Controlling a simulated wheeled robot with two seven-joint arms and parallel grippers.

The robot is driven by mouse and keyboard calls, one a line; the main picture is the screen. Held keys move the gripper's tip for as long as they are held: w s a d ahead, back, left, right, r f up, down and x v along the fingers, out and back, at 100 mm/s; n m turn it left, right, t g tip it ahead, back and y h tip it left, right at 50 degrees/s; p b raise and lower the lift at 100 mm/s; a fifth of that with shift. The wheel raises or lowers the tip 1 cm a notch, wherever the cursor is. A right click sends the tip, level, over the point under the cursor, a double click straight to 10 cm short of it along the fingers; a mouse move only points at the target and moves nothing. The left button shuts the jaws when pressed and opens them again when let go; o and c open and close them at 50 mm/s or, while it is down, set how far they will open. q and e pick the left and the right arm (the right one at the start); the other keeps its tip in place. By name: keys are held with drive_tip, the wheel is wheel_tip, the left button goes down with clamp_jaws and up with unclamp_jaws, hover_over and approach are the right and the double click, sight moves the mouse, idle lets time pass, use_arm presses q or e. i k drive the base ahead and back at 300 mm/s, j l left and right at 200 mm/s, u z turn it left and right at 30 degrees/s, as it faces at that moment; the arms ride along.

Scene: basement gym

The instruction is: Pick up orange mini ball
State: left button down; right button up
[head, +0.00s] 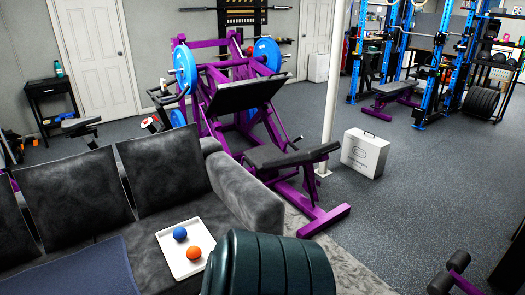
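In the head view an orange mini ball (194,253) sits on a white tray (174,262), near the tray's right side. A blue mini ball (180,234) sits on the same tray, just behind and left of the orange one. The tray lies on the seat of a dark grey couch (165,170). Neither of my grippers shows in this view.
Dark green ridged cylinders (270,265) stand close in front, just right of the tray. The couch arm (243,195) rises behind. A purple leg press machine (250,110), a white box (364,153) and a white pole (333,90) stand beyond. Grey floor (420,190) is open at right.

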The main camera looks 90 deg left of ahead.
sight(194, 254)
drive_tip(key=u, duration=3.45)
